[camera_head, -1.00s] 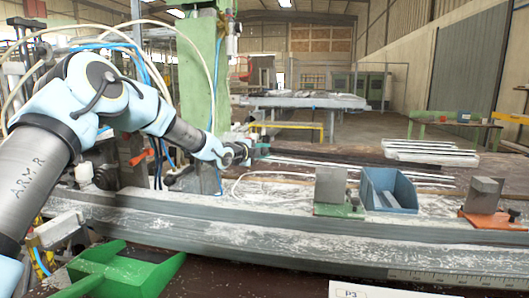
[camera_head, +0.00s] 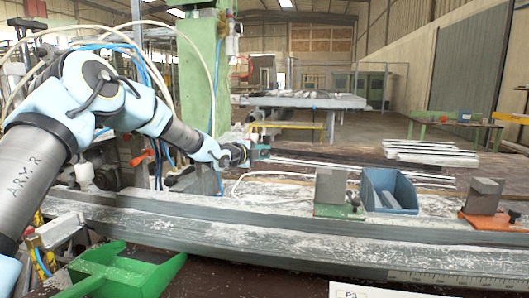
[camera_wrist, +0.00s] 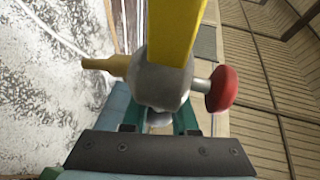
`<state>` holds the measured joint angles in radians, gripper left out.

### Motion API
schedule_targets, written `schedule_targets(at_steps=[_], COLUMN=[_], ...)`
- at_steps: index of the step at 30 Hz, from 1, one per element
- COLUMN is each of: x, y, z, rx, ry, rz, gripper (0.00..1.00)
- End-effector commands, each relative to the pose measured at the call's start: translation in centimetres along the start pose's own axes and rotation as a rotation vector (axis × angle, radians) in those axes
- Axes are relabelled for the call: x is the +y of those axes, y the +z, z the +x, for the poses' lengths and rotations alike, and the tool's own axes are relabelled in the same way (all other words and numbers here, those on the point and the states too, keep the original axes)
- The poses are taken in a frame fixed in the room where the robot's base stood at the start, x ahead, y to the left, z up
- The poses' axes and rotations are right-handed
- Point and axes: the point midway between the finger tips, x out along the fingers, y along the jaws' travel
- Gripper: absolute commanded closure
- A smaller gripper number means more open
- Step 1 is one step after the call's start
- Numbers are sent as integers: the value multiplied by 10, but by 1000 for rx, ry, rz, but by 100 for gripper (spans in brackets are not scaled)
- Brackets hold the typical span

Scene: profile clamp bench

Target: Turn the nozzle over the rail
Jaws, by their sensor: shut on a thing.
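My gripper (camera_wrist: 158,122) has its green fingers shut on the nozzle unit, whose rounded grey body (camera_wrist: 160,80) shows in the wrist view. A short brass nozzle tip (camera_wrist: 108,65) points left, toward the dusty white bench. A red knob (camera_wrist: 222,88) sticks out to the right, and a yellow bar (camera_wrist: 176,28) extends toward the top. In the head view my gripper (camera_head: 262,153) is at the back of the bench; the nozzle is too small to make out there. The long grey rail (camera_head: 250,233) runs along the bench front, nearer the camera than the gripper.
A grey block on a green base (camera_head: 330,188), a blue bin (camera_head: 390,190) and a grey block on an orange base (camera_head: 484,197) stand to the right. A green tray (camera_head: 120,272) is at front left. A green column (camera_head: 207,80) rises beside my arm.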

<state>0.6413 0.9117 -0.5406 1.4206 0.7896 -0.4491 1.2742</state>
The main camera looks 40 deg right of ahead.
Motion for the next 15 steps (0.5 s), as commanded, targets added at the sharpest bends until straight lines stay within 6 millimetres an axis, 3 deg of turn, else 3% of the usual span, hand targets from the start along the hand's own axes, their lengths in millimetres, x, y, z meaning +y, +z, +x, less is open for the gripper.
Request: schedule_targets(at_steps=[8, 15], x=[4, 12], y=[-18, -31], z=[-30, -75], rx=[143, 331], ry=[12, 27], rz=[25, 57], gripper=[100, 100])
